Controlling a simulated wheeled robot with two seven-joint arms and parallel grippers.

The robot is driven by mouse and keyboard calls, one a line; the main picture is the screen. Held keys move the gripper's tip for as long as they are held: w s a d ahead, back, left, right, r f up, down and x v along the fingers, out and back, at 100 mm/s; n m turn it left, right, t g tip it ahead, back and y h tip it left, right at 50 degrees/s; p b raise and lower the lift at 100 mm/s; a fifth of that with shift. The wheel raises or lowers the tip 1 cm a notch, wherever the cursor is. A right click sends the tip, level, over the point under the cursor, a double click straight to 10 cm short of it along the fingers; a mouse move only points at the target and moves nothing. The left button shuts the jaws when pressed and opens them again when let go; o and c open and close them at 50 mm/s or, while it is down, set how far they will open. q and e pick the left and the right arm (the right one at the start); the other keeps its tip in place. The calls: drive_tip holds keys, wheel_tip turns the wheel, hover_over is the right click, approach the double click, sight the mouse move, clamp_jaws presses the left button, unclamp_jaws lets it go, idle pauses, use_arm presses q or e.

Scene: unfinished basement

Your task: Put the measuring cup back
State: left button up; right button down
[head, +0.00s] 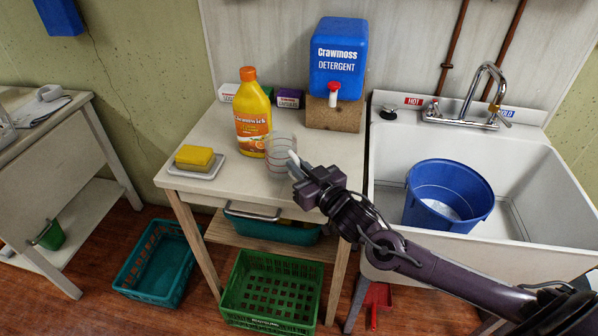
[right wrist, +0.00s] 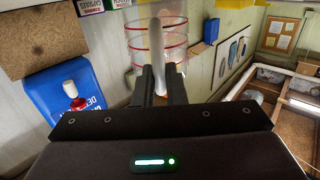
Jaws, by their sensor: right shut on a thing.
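The clear measuring cup (head: 279,152) with red marking lines is at the front right of the small table (head: 222,139), in front of the blue detergent container (head: 338,62). My right gripper (head: 294,168) is shut on the cup's pale handle, reaching in from the right. My left gripper is not in view.
An orange bottle (head: 252,115) stands just left of the cup. A yellow sponge (head: 194,155) lies on a white dish at the left. The detergent sits on a cork-brown block (head: 334,115). A sink with a blue bucket (head: 447,196) is at right. Green crate (head: 270,290) below.

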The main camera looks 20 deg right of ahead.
drive_tip(key=shift+f, duration=0.65)
drive_tip(key=shift+f, duration=0.1)
drive_tip(key=c, duration=1.5)
unclamp_jaws()
drive_tip(key=shift+f, duration=0.1)
drive_tip(key=shift+r, duration=0.25)
drive_tip(key=shift+s+d+f, duration=0.1)
drive_tip(key=shift+s+f, duration=0.1)
drive_tip(key=shift+s, duration=0.1)
drive_tip(key=v, duration=1.1)
drive_tip(key=shift+s+r, duration=0.15)
drive_tip(key=shift+s, duration=0.05)
